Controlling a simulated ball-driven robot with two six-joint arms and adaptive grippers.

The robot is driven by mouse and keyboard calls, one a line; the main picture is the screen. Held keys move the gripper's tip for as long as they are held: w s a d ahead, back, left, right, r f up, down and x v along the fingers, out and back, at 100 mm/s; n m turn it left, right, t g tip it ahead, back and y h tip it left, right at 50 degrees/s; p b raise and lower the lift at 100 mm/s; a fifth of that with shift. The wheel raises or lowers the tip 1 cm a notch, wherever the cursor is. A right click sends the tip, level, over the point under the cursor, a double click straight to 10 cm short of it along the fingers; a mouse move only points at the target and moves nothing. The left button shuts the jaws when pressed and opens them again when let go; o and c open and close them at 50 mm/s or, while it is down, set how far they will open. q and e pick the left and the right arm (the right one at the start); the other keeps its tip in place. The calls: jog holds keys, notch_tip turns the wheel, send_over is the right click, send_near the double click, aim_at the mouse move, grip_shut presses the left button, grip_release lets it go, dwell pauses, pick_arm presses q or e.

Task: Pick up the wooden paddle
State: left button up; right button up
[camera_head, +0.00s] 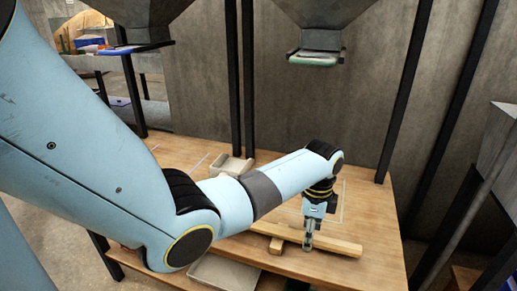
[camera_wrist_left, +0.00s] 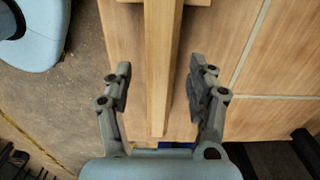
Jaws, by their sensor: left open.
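The wooden paddle (camera_head: 338,244) is a long pale bar lying on the wooden table, with a short block or crosspiece (camera_head: 277,245) at its left part in the head view. In the left wrist view the paddle (camera_wrist_left: 160,70) runs from the top edge down between my fingers. My left gripper (camera_head: 308,246) points down over the bar. In the left wrist view my left gripper (camera_wrist_left: 158,80) is open, one finger on each side of the bar, with a gap on both sides. It hides a small part of the bar in the head view. My right gripper is not in view.
The wooden table (camera_head: 375,200) has pale outlines marked on it and free room right of the paddle. A small light tray (camera_head: 232,166) stands at the back, and a larger grey tray (camera_head: 222,272) sits near the front. Dark posts (camera_head: 405,90) and hoppers (camera_head: 318,12) stand behind.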

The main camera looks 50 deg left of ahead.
pick_arm(q)
jog(key=shift+f, duration=0.65)
grip_shut()
